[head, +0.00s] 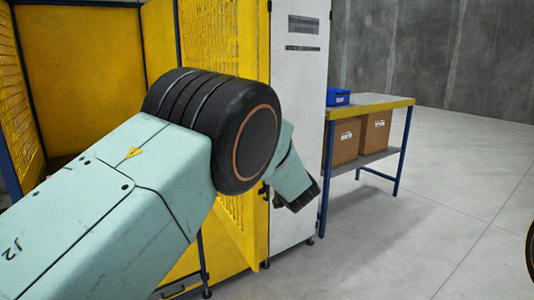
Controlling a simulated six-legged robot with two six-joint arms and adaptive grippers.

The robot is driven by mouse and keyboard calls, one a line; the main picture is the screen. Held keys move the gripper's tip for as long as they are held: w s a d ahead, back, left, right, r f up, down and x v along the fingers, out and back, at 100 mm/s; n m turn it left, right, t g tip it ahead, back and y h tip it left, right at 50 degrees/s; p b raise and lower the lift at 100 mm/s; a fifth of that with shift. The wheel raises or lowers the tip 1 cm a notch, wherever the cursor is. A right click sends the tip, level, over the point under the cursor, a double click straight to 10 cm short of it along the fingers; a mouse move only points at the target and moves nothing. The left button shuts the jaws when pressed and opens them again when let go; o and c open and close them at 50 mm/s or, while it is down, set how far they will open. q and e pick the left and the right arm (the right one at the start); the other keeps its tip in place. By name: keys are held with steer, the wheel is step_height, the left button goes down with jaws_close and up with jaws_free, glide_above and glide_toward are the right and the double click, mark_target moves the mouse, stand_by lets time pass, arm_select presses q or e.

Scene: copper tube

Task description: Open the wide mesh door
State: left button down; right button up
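A yellow mesh panel (226,50), which looks like the mesh door, stands upright beside a white cabinet. My arm covers much of its middle, and its lower part (240,228) shows below the arm, with the bottom edge slanting. I cannot tell how far it stands open. A small dark fitting (264,190) is on its right edge. My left arm reaches across from the left, and its dark gripper end (303,195) is right of the panel's edge, in front of the cabinet. Its fingers are too unclear to tell open from shut. My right gripper is not in view.
The white cabinet (299,115) stands right of the panel. A blue-legged table (375,103) with a blue bin (338,97) and cardboard boxes (376,132) is further right. Another yellow mesh panel (14,90) is at far left.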

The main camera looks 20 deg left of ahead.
arm_select(q)
steer(key=shift+w+d+f, duration=0.1)
steer(key=shift+w+d, duration=0.1)
steer(key=shift+d, duration=0.1)
steer(key=c, duration=1.7)
jaws_free()
steer(key=shift+s+a, duration=0.1)
steer(key=shift+s, duration=0.05)
steer(key=shift+o, duration=0.3)
steer(key=shift+s+r, duration=0.2)
steer(key=shift+r, duration=0.05)
steer(key=shift+w, duration=0.1)
steer(key=shift+w+f, duration=0.1)
steer(key=shift+w, duration=0.1)
